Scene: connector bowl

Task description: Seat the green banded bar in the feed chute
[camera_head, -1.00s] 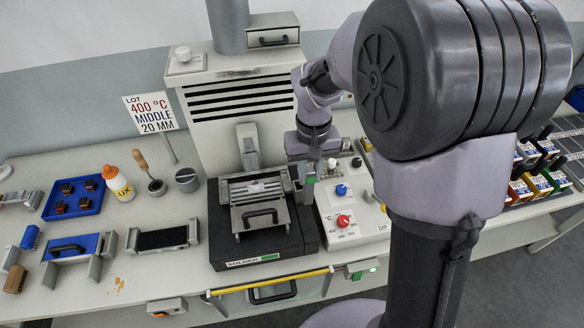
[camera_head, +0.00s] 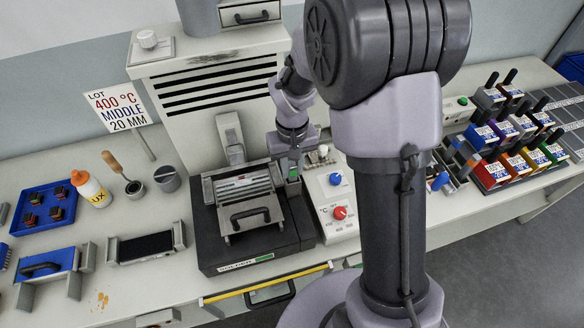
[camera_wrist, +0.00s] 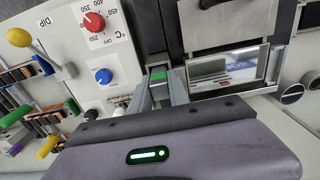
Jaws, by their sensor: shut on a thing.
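My gripper (camera_wrist: 160,90) is shut on the green banded bar (camera_wrist: 158,77), a grey bar with a bright green band between the two fingers. In the head view my gripper (camera_head: 292,163) is beside the right rear of the black solder pot (camera_head: 240,263), and the bar's green band (camera_head: 293,175) shows just below it. In the wrist view the bar lies beside the pot's bright metal-framed opening (camera_wrist: 225,70). The feed chute cannot be made out clearly. The bar's far end is hidden, so I cannot tell whether it touches anything.
A control box (camera_head: 337,205) with red and blue knobs stands close right of the pot. Several coloured boxes (camera_head: 515,160) stand right.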

